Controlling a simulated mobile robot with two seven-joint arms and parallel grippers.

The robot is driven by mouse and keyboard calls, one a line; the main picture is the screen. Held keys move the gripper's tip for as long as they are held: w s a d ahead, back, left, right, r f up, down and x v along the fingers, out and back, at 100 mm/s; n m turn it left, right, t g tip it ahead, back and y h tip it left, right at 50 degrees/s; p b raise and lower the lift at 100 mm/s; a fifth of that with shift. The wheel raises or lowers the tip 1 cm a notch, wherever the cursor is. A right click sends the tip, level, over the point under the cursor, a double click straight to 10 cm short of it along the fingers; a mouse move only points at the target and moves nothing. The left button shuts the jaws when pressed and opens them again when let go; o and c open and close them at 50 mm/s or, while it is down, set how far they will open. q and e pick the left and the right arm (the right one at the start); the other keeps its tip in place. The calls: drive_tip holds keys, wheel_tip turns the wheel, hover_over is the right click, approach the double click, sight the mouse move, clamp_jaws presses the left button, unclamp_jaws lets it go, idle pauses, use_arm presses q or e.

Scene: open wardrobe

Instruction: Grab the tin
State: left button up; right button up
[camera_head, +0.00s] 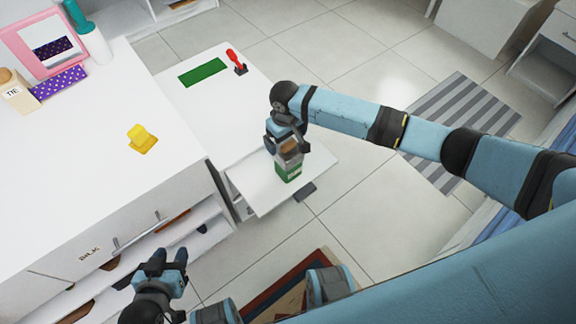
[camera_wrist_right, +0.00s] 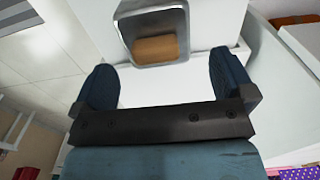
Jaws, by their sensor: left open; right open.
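The tin (camera_head: 289,170) is a small box with a green lower part and a brown top. It stands on the white pulled-out board of the low cabinet. My right gripper (camera_head: 287,143) is right at the upper part of the tin and hides some of it. In the right wrist view the tin (camera_wrist_right: 154,22) shows its metal rim and brown top just beyond my open right fingers (camera_wrist_right: 163,78), with space on both sides. I cannot tell whether they touch it. My left gripper (camera_head: 172,258) is open and empty, in front of the dresser.
The pulled-out board (camera_head: 262,202) juts over the tiled floor. A red-handled object (camera_head: 236,62) and green mat (camera_head: 203,72) lie on the low cabinet.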

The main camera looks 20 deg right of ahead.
drive_tip(key=f, duration=0.3)
drive_tip(key=f+b, duration=0.1)
drive_tip(key=f, duration=0.1)
drive_tip(key=shift+s+d+f, duration=0.2)
drive_tip(key=shift+s+d, duration=0.05)
drive_tip(key=shift+d, duration=0.05)
drive_tip(key=shift+r, duration=0.1)
drive_tip(key=c, duration=1.1)
